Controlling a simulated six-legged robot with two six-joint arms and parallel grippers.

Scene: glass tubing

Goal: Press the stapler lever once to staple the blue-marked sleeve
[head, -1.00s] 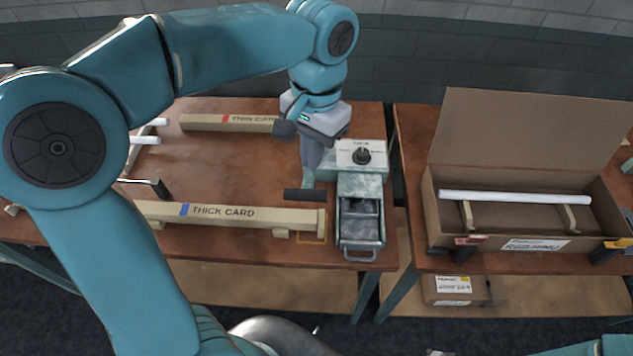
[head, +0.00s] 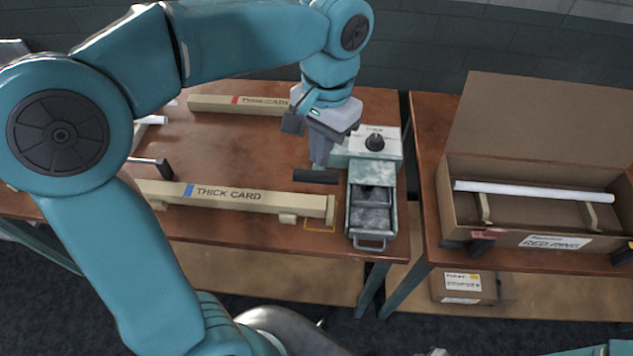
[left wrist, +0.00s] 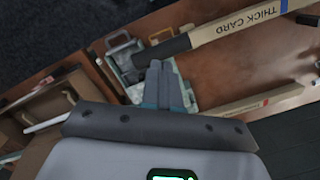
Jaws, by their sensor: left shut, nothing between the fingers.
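The blue-marked sleeve (head: 262,198) is a long cream box lettered THICK CARD, lying along the table's front; it also shows in the left wrist view (left wrist: 235,20). Its right end is beside the pale green stapler (head: 356,160). The stapler's dark lever bar (head: 315,177) lies above the sleeve's right part and shows in the left wrist view (left wrist: 168,48). My left gripper (head: 321,162) points down just behind the lever bar, shut and empty. I cannot tell whether its tips touch the lever.
A red-marked sleeve (head: 260,107) lies at the back of the table. On the right table, an open carton (head: 445,215) holds a white tube (head: 535,190). The table between the sleeves is mostly clear.

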